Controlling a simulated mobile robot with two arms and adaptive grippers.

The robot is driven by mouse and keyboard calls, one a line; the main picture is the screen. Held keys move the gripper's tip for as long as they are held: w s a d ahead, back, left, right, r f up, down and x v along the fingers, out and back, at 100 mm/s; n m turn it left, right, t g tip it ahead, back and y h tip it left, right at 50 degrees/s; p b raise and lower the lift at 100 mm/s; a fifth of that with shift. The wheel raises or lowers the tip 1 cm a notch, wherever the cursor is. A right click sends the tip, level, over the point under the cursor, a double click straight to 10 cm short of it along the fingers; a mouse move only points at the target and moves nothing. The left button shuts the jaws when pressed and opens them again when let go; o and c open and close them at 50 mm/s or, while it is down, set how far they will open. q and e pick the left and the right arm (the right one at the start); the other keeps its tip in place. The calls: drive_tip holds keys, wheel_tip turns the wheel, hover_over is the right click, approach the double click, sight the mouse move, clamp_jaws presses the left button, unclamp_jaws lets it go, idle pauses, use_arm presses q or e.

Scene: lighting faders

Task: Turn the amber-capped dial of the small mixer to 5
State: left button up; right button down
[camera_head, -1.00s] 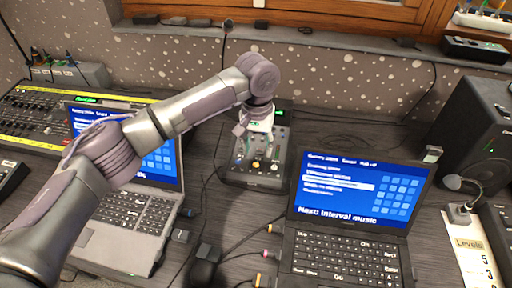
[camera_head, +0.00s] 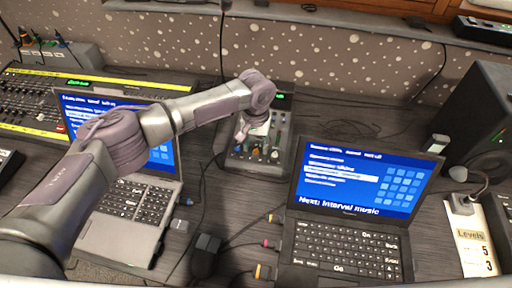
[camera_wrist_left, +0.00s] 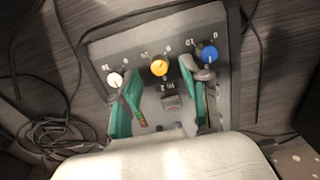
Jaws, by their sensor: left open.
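The small mixer (camera_head: 236,161) stands on the desk between two laptops. In the left wrist view its amber-capped dial (camera_wrist_left: 159,67) sits between a white-capped dial (camera_wrist_left: 114,79) and a blue-capped dial (camera_wrist_left: 210,54). The amber cap has a thin pointer mark; its exact setting is too small to read. My left gripper (camera_wrist_left: 160,78) is open, its green-lined fingers on either side of the amber dial in the picture. I cannot tell whether they touch it. In the head view the left gripper (camera_head: 243,131) is over the mixer, partly hidden by its wrist. My right gripper is not in view.
A laptop (camera_head: 140,205) stands left of the mixer and another (camera_head: 345,250) to its right. A large fader desk (camera_head: 35,110) is at far left. Loose cables lie around the mixer.

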sight(256, 153)
use_arm(q)
drive_tip(key=shift+f, duration=1.05)
drive_tip(key=shift+c, duration=1.1)
clamp_jaws()
